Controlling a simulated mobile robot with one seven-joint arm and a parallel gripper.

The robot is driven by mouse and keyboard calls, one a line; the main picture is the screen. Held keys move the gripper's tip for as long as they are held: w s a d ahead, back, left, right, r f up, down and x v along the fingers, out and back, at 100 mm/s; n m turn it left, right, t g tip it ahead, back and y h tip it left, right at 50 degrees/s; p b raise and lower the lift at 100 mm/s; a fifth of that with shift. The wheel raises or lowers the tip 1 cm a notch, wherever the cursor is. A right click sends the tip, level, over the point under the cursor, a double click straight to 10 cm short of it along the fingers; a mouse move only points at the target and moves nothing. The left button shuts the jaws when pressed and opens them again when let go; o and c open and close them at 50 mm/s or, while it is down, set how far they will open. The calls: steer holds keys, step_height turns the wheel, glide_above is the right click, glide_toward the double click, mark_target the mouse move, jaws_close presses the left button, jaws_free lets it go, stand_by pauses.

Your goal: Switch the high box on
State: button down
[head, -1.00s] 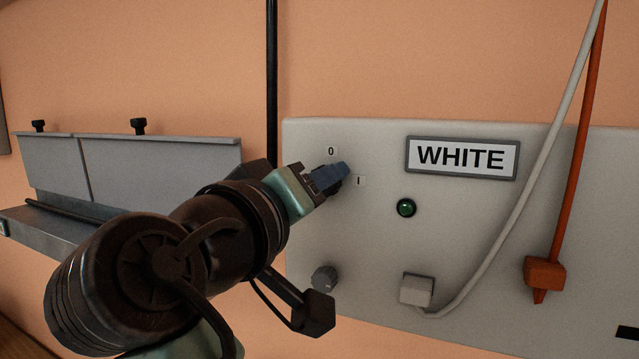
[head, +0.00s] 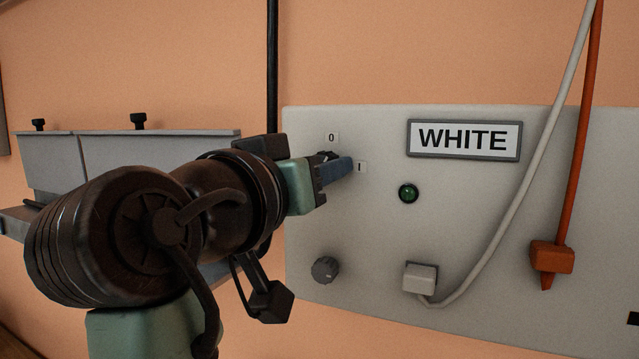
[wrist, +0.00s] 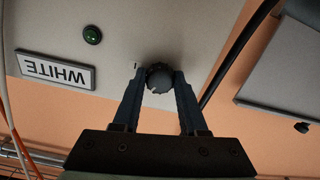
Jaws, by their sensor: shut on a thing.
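A pale grey box (head: 455,230) on the wall bears a WHITE nameplate (head: 464,140). A dark round knob (wrist: 158,77) sits on its face beside the marks 0 (head: 331,137) and I (head: 361,167). My gripper (wrist: 158,80) is shut on this knob, one blue finger on each side. In the head view my gripper (head: 342,168) covers most of the knob, so its pointer cannot be read. A green lamp (head: 408,193) is right of the knob and also shows in the wrist view (wrist: 92,35); it looks dark green.
A second grey knob (head: 325,269) is low on the box. A white plug (head: 420,278) with a pale cable and an orange plug (head: 552,257) with an orange cable are to the right. A grey cabinet (head: 180,160) and a black vertical pipe (head: 272,60) stand left.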

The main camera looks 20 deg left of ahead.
steer(key=m+b, duration=0.5)
steer(key=m, duration=0.7)
stand_by(0.6)
steer(key=shift+c, duration=2.2)
jaws_free()
